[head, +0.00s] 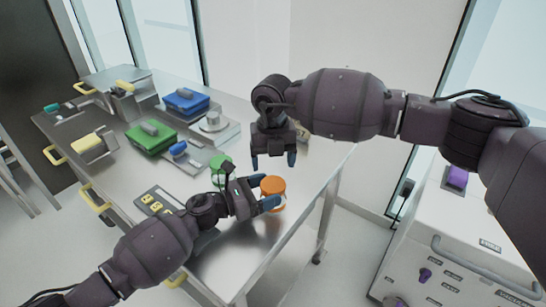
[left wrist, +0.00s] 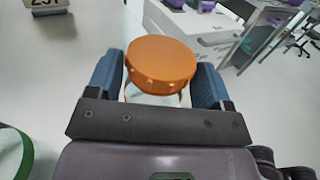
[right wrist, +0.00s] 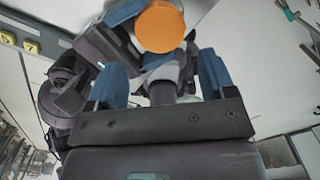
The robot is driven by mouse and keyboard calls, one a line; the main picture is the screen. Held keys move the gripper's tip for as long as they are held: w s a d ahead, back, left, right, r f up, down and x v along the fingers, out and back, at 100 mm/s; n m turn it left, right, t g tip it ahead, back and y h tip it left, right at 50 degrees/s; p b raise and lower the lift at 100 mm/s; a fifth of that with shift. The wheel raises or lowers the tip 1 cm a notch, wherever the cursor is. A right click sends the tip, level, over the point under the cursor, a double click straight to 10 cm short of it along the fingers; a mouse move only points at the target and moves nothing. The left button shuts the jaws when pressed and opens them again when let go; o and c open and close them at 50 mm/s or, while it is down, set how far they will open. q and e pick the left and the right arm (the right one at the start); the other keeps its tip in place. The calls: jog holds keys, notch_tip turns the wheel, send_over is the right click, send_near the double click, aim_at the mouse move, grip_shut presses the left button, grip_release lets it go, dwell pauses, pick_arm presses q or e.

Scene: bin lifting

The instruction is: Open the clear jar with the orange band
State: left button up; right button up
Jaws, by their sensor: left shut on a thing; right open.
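The clear jar with the orange band (head: 277,207) stands at the table's near right part with an orange lid (head: 272,185) on top. My left gripper (head: 268,204) is shut on the jar's body from the left, below the lid. In the left wrist view the lid (left wrist: 160,64) sits between the two blue fingers, with a little of the clear body below it. My right gripper (head: 273,161) is open and empty, pointing down above and just behind the jar. In the right wrist view the lid (right wrist: 160,27) shows beyond the fingers, apart from them.
A green-lidded jar (head: 218,165) stands close behind my left gripper. A green box (head: 151,138), a blue box (head: 186,101) and a grey scale-like device (head: 213,124) stand farther back on the metal table (head: 245,255). A yellow-marked tray (head: 156,201) lies left of my left gripper.

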aim_at(273, 184)
notch_tip(273, 184, down, 7)
jog(key=shift+f, duration=0.2)
dwell(0.3)
jog(key=shift+c, duration=0.2)
jog(key=c, duration=0.7)
jog(key=n, duration=0.6)
jog(key=shift+n, duration=0.4)
jog(key=o, duration=1)
